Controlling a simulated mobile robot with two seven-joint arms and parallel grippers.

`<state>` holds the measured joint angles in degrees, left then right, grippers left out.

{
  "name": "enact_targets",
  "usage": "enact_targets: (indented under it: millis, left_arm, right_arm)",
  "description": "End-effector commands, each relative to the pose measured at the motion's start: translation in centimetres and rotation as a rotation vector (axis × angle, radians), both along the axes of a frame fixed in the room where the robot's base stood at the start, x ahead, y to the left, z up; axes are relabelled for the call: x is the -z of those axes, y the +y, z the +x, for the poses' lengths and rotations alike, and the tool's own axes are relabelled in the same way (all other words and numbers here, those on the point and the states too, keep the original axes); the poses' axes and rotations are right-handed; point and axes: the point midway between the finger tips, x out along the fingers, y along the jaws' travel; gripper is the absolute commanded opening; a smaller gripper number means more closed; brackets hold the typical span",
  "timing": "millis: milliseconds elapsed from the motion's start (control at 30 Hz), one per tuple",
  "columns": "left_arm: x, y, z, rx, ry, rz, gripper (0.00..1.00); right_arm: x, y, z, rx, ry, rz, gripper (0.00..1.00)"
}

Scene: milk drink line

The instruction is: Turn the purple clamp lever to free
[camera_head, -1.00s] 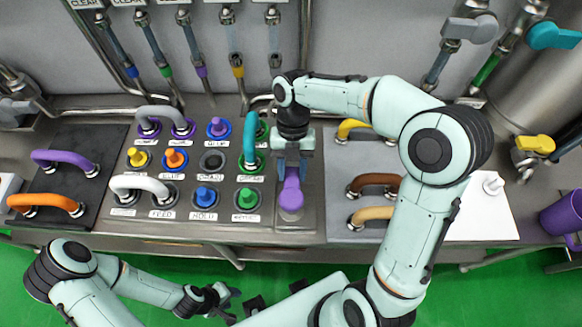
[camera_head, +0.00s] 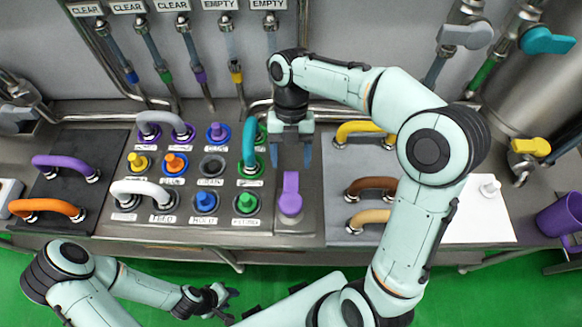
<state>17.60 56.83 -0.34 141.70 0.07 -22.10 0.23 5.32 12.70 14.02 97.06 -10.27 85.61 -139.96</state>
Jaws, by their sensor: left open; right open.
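The purple clamp lever (camera_head: 290,194) stands on a metal plate right of the button panel. Its arm points away from the front edge, toward the back wall, with the thick rounded end nearest the front. My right gripper (camera_head: 290,160) is above and behind the lever with its blue fingers apart, pointing down. It looks empty and clear of the lever, though the exact gap is hard to judge. My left gripper (camera_head: 222,300) is low at the front, over the green floor, open and far from the lever.
A teal hose (camera_head: 250,145) arches close left of my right gripper. A white hose (camera_head: 140,187) and several coloured knobs fill the panel. Yellow, brown and tan handles (camera_head: 372,186) stand to the right. A purple cup (camera_head: 562,216) is at the far right.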

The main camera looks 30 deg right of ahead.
Motion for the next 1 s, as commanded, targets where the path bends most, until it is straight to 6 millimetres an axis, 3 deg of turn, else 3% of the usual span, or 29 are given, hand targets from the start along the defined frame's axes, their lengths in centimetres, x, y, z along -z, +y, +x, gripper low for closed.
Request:
enact_targets:
  millis: [33, 200, 400, 1000]
  left_arm:
    - [-0.6, 0.0, 0.6, 0.000, -0.007, 0.000, 0.43]
    - [-1.6, 0.0, 1.6, 0.000, -0.018, 0.000, 0.43]
    - [-2.3, 0.0, 2.3, 0.000, -0.027, 0.000, 0.43]
    - [-2.3, 0.0, 2.4, 0.000, -0.027, 0.000, 0.43]
  right_arm:
    - [-1.5, -0.2, 0.7, 0.001, -0.007, 0.001, 0.66]
    - [-4.8, -0.8, 1.9, -0.002, -0.007, 0.001, 0.66]
    - [-7.0, -1.2, 2.6, -0.003, -0.004, 0.001, 0.66]
    - [-7.3, -1.4, 2.7, -0.003, -0.001, 0.000, 0.66]
